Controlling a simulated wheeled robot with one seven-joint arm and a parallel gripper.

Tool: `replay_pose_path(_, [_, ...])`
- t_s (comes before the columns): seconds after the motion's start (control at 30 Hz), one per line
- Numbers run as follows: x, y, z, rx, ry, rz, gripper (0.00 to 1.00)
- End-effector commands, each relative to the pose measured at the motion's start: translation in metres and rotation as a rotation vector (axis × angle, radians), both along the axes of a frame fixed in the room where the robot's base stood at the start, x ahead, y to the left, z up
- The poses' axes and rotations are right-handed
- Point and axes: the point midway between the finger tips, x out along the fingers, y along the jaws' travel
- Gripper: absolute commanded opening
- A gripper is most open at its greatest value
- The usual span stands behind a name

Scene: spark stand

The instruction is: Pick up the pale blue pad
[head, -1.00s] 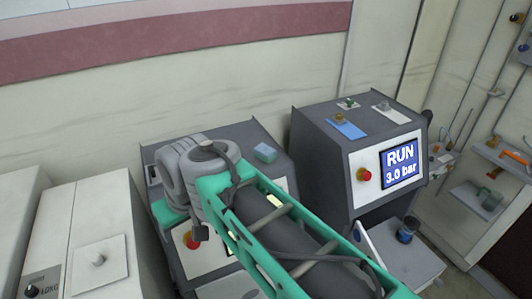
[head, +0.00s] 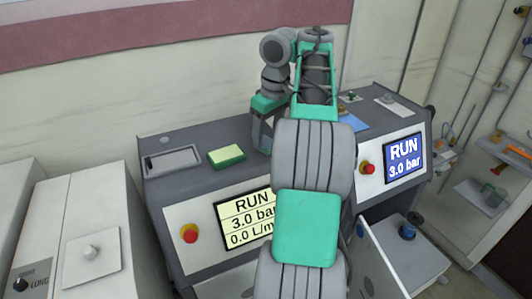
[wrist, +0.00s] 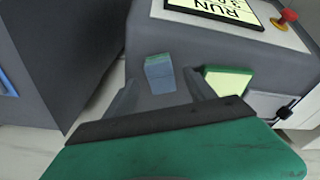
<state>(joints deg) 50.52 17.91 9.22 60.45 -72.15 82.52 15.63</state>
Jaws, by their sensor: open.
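The pale blue pad (wrist: 160,74) shows in the wrist view as a small blue block with a teal upper part. It lies on the dark grey console top, between and a little beyond the fingertips of my gripper (wrist: 162,84). The gripper is open, and I see no finger touching the pad. In the head view my gripper (head: 262,141) points down over the left console's top, and I cannot make out the pad there.
A green and pale yellow pad (head: 227,156) lies close by on the left console (head: 190,183), left of my gripper. A grey tray (head: 173,160) lies farther left. Red buttons (head: 189,233) and lit screens (head: 246,218) are on the console fronts. The right console (head: 385,117) carries a blue plate.

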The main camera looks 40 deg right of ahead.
Motion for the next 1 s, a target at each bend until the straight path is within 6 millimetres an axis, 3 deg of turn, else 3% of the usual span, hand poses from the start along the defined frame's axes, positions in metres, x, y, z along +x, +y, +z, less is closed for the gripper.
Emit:
replay_pose_path(0.03, [0.0014, 0.0003, -0.0162, 0.000, 0.000, 0.000, 0.64])
replay_pose_path(0.1, [0.0024, 0.0008, -0.0214, 0.000, 0.000, 0.001, 0.64])
replay_pose_path(0.37, [0.0032, 0.0013, -0.0186, 0.000, -0.001, 0.000, 0.63])
replay_pose_path(1.0, [0.0032, 0.0015, -0.0187, 0.000, -0.001, 0.000, 0.10])
